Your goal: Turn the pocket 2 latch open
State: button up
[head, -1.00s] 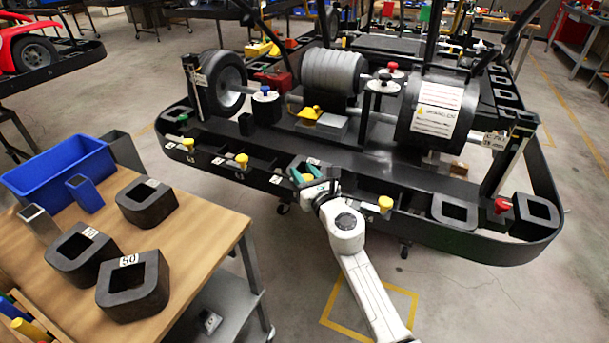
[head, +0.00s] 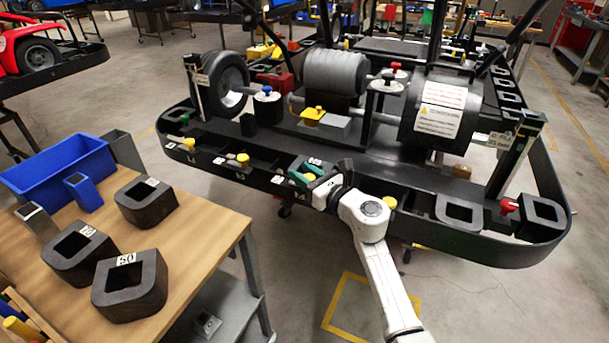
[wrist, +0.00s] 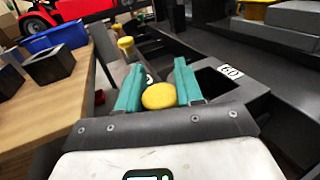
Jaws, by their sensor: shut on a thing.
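My gripper (head: 299,176) is at the front rail of the kart stand. In the wrist view its teal fingers (wrist: 158,88) are shut around a round yellow latch knob (wrist: 159,96), one finger on each side. A small white label (wrist: 149,79) shows behind this knob, partly hidden by the fingers and too small to read surely. In the head view the fingers hide the held knob. A second yellow knob (head: 243,159) stands further left along the rail and also shows in the wrist view (wrist: 125,43).
A dark block labelled 60 (wrist: 230,72) sits close to the right finger. Another yellow knob (head: 390,203) is beside my arm, and a red knob (head: 508,206) is further right. The wooden table (head: 205,235) with dark blocks and a blue bin (head: 62,172) is on the left.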

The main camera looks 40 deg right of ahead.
jog(key=shift+r, duration=0.2)
jog(key=o, duration=1)
jog(key=shift+f, duration=0.1)
jog(key=s, duration=1)
jog(key=shift+s+a, duration=0.15)
jog(key=shift+s, duration=0.25)
